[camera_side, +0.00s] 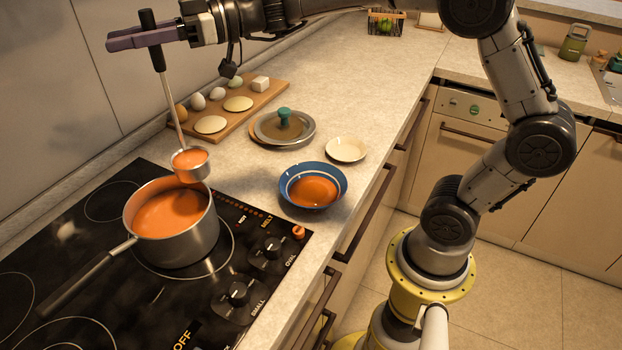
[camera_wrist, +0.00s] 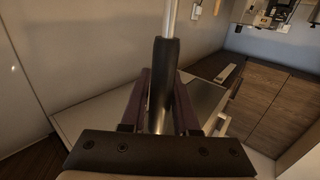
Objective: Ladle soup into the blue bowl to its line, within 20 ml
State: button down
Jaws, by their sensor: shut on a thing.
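My gripper (camera_side: 145,38) is shut on the black handle of the ladle, which hangs upright; the handle (camera_wrist: 165,85) also shows between the jaws in the wrist view. The ladle (camera_side: 189,163) has its cup above the far right rim of the pot, with orange soup in it. The steel pot (camera_side: 190,246) stands on the stove and holds orange soup. The blue bowl (camera_side: 337,195) stands on the counter to the right, with orange soup in its bottom. A pale ring shows on its inner wall above the soup.
A pot lid (camera_side: 298,130) with a green knob and a small cream plate (camera_side: 346,149) lie behind the bowl. A wooden board (camera_side: 250,104) with eggs and flat rounds is farther back. The pot's long handle (camera_side: 85,280) points to the front left. Stove knobs (camera_side: 268,253) are at the stove's right.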

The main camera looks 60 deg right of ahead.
jog(key=s+d+f+m+t+h, duration=0.3)
jog(key=s+d+h, duration=0.2)
jog(key=s+d, duration=0.3)
jog(key=s+d+f+m+t+h, duration=0.3)
jog(key=s+d+m+h, duration=0.1)
jog(key=s+d, duration=0.5)
jog(key=shift+s+d+f+m+h, duration=0.3)
jog(key=shift+s+f+h, duration=0.1)
jog(key=shift+s, duration=0.55)
jog(key=shift+m+g, duration=0.5)
jog(key=shift+m, duration=0.2)
jog(key=shift+w+d+f, duration=0.5)
jog(key=shift+w+d, duration=0.05)
jog(key=shift+w, duration=0.2)
jog(key=shift+w+d+f, duration=0.5)
jog(key=shift+w+d, duration=0.05)
jog(key=shift+w, duration=0.2)
jog(key=shift+w+d+f+m+g, duration=0.3)
jog(key=shift+w+d, duration=0.15)
jog(key=shift+w, duration=0.15)
jog(key=shift+w+d+f+m+g, duration=0.3)
jog(key=shift+w+d, duration=0.1)
jog(key=shift+w, duration=0.2)
dwell(0.9)
jog(key=s+a+r+n+t, duration=0.2)
jog(key=s+a+r, duration=0.1)
jog(key=s+a, duration=0.1)
jog(key=shift+s+r+n, duration=0.15)
jog(key=shift+s+n, duration=0.15)
jog(key=shift+s, duration=0.4)
